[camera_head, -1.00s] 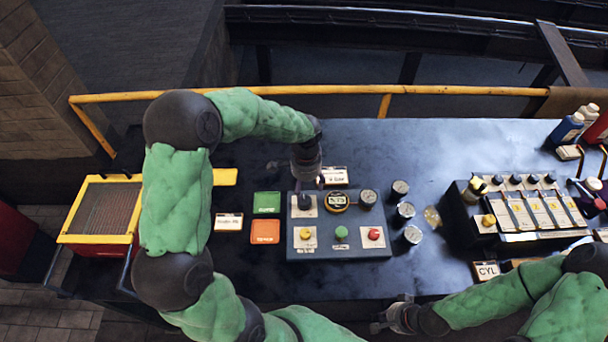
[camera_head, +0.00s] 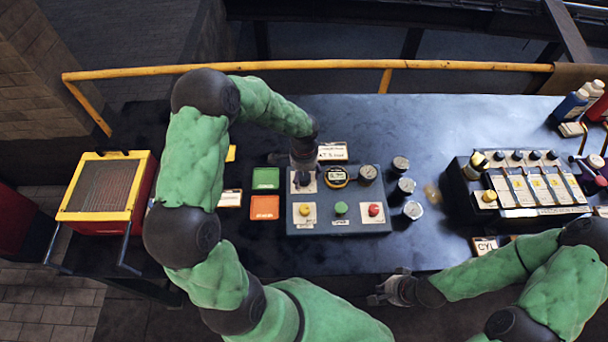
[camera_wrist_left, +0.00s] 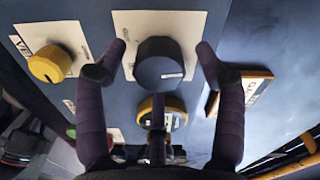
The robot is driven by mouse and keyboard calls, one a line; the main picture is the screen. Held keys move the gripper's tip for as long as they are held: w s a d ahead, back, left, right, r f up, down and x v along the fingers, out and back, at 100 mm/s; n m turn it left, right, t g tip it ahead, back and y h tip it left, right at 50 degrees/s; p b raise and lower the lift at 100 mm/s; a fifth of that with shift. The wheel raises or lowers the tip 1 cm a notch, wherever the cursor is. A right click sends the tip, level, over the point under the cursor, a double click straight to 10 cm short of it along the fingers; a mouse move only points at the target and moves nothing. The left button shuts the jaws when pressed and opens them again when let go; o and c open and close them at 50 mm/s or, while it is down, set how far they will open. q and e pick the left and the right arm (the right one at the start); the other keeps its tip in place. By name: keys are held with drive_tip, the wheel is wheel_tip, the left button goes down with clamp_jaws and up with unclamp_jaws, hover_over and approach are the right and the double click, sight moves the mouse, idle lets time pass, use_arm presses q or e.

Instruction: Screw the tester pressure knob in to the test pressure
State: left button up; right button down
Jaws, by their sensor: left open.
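The tester (camera_head: 345,227) is a blue-grey box on the bench in the head view. Its dark pressure knob sits on a white plate at the top left of the panel, mostly hidden under my gripper there. In the left wrist view the dark knob (camera_wrist_left: 160,63) with a white mark stands between the spread fingers. My left gripper (camera_wrist_left: 160,55) is open around the knob, with a gap on both sides. It also shows in the head view (camera_head: 304,178). The round yellow-rimmed gauge (camera_head: 336,177) is right of the knob. My right gripper (camera_head: 378,293) is near the bench's front edge, away from the tester; its jaws are too small to judge.
The panel also has yellow (camera_head: 305,209), green (camera_head: 341,208) and red (camera_head: 374,209) knobs or buttons. Green (camera_head: 265,178) and orange (camera_head: 264,207) trays lie left of it. Several small jars stand right of it. A yellow rail (camera_head: 300,65) runs behind the bench.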

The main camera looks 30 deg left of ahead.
sight(304, 175)
use_arm(q)
drive_tip(key=shift+f, duration=0.1)
drive_tip(key=c, duration=1.1)
drive_tip(key=shift+m+p, duration=0.3)
drive_tip(key=shift+m, duration=0.4)
drive_tip(key=shift+c, duration=0.2)
drive_tip(key=o, duration=1.1)
drive_tip(key=shift+o, duration=0.2)
wheel_tip(304, 175, up, 12)
